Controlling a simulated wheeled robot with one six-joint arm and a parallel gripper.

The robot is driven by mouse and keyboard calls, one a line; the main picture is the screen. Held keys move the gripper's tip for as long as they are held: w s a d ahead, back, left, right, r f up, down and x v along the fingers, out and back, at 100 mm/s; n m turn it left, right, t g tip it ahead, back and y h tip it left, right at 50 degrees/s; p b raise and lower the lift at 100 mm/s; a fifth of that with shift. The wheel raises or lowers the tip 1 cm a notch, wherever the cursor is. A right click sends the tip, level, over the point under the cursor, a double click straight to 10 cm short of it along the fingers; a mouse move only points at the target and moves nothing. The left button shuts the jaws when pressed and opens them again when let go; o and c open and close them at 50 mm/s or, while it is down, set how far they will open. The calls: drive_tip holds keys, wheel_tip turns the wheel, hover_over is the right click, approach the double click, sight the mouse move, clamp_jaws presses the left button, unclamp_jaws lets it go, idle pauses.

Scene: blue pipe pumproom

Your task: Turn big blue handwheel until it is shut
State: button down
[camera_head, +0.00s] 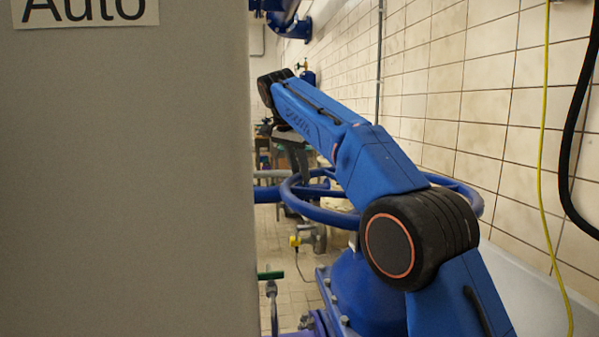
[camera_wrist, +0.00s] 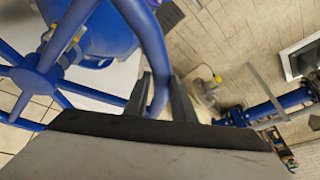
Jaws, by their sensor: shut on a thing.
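The big blue handwheel (camera_head: 322,213) lies roughly flat on top of a blue valve body (camera_head: 362,290) in the head view. My own arm crosses in front of it and hides much of its middle and right side. In the wrist view the handwheel (camera_wrist: 141,22) shows its hub and spokes at the left, with its rim curving down to my gripper (camera_wrist: 160,98). The two dark fingers stand on either side of the rim, and my gripper is shut on it. In the head view the fingertips are hard to make out near the rim's far left side.
A large grey cabinet (camera_head: 130,180) marked "Auto" fills the left of the head view, close to the wheel's left side. A tiled wall (camera_head: 460,90) runs along the right, with a yellow cable (camera_head: 543,150) and a black hose (camera_head: 567,150) hanging there.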

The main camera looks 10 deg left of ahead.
drive_tip(key=shift+w, duration=0.1)
idle(0.3)
drive_tip(key=c, duration=1.5)
unclamp_jaws()
drive_tip(key=shift+r, duration=0.1)
drive_tip(key=shift+v, duration=1.4)
drive_tip(key=s+a, duration=0.1)
drive_tip(key=s, duration=0.2)
drive_tip(key=s+a, duration=0.2)
drive_tip(key=s, duration=0.2)
drive_tip(key=s+a, duration=0.2)
drive_tip(key=s, duration=0.2)
drive_tip(key=shift+a, duration=0.15)
